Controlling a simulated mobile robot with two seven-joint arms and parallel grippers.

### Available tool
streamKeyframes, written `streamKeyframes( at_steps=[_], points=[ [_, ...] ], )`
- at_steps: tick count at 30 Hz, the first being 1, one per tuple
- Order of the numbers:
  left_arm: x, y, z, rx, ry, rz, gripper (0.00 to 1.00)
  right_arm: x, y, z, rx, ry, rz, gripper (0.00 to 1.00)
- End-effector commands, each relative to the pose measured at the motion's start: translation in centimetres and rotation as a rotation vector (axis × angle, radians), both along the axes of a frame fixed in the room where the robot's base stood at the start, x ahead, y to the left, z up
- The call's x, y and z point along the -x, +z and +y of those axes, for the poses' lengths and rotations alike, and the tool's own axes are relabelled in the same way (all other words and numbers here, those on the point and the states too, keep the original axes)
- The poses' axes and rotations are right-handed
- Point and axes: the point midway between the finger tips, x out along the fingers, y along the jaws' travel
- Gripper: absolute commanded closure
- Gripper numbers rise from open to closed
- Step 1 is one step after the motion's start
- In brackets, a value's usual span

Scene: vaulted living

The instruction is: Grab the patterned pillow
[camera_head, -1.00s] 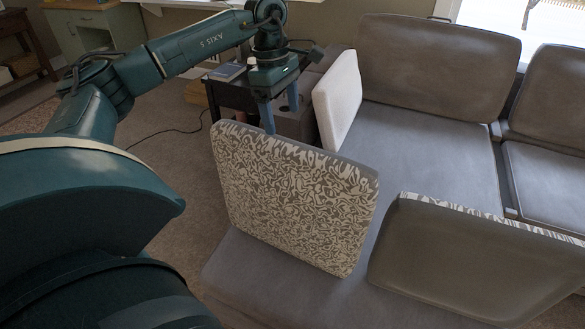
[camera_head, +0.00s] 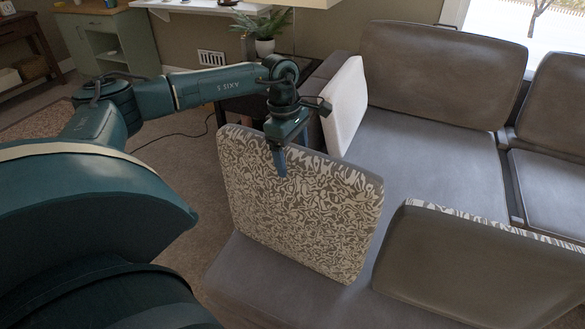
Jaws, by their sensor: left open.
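The patterned pillow (camera_head: 300,212), grey-brown with a cream leaf-like print, stands upright, leaning a little, on the near end of the grey sofa (camera_head: 425,165). My left gripper (camera_head: 282,165) points down at the pillow's top edge, left of the edge's middle. One blue finger shows in front of the pillow's printed face. The other finger is hidden, apparently behind the top edge. The gripper is open; I cannot tell whether a finger touches the fabric. My right gripper is out of view.
A second pillow (camera_head: 470,270), plain grey-brown with a patterned edge, lies at the right front. A white pillow (camera_head: 345,107) leans at the sofa's far arm. A potted plant (camera_head: 263,32) and a green cabinet (camera_head: 115,42) stand behind.

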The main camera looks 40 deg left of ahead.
Motion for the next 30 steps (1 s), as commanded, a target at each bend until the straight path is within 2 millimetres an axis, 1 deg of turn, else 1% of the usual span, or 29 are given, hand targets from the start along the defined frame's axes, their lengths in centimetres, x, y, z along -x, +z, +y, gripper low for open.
streamKeyframes(
  at_steps=[24,30],
  points=[
    [-0.02,-0.44,-0.02,0.001,0.0,0.0,0.2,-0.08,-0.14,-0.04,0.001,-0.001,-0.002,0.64],
    [-0.02,-0.44,-0.02,0.001,0.0,0.0,0.36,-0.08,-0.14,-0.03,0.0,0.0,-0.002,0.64]
  ],
)
